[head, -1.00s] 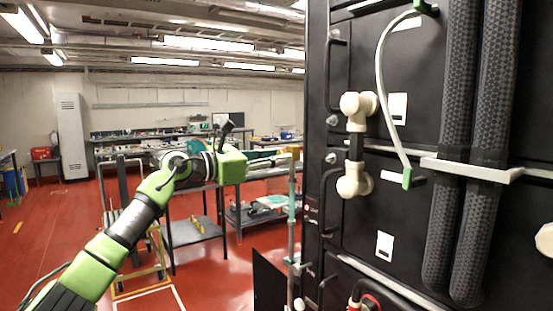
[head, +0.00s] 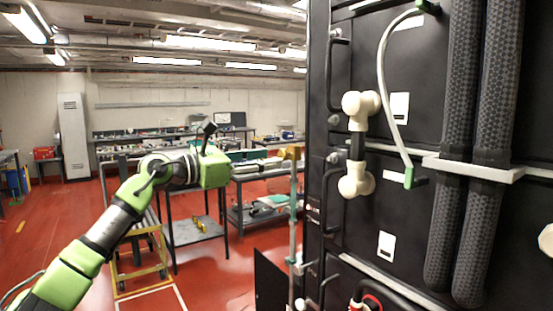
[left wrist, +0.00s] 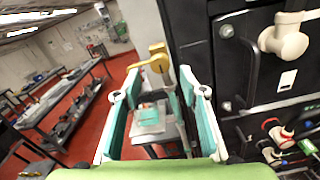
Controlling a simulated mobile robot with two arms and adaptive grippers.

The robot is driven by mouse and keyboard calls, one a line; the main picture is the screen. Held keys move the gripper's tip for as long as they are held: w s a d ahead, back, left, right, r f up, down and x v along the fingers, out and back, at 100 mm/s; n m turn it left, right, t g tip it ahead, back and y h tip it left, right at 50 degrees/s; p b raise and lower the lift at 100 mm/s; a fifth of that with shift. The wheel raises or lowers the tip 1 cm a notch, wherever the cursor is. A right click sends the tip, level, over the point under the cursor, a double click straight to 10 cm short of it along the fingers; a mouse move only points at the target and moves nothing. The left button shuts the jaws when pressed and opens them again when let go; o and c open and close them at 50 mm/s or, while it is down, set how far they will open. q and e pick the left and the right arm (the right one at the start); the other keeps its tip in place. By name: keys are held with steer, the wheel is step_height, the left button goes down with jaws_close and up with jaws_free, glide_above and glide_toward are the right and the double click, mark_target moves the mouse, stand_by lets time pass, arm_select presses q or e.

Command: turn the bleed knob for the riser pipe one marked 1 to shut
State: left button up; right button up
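The brass-yellow bleed knob (head: 290,153) sits on top of a thin upright riser pipe (head: 292,215) beside the black cabinet's left edge. No number mark is legible. My left gripper (left wrist: 157,88) is open, with its teal-padded fingers apart and nothing held between them. The knob shows beyond the fingertips, near the gap between them; contact is not visible. In the head view the left gripper (head: 262,166) points right toward the pipe top. My right gripper is out of view.
The black cabinet (head: 400,225) with handles, cream pipe fittings (head: 356,182) and dark ribbed hoses (head: 455,150) stands close on the right. Red and black connectors (left wrist: 277,132) show low on it. Workbenches stand behind on the red floor.

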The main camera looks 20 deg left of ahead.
arm_select(q)
steer(key=v, duration=0.7)
steer(key=shift+s+a, duration=0.2)
steer(key=shift+s, duration=0.15)
steer(key=shift+f, duration=0.15)
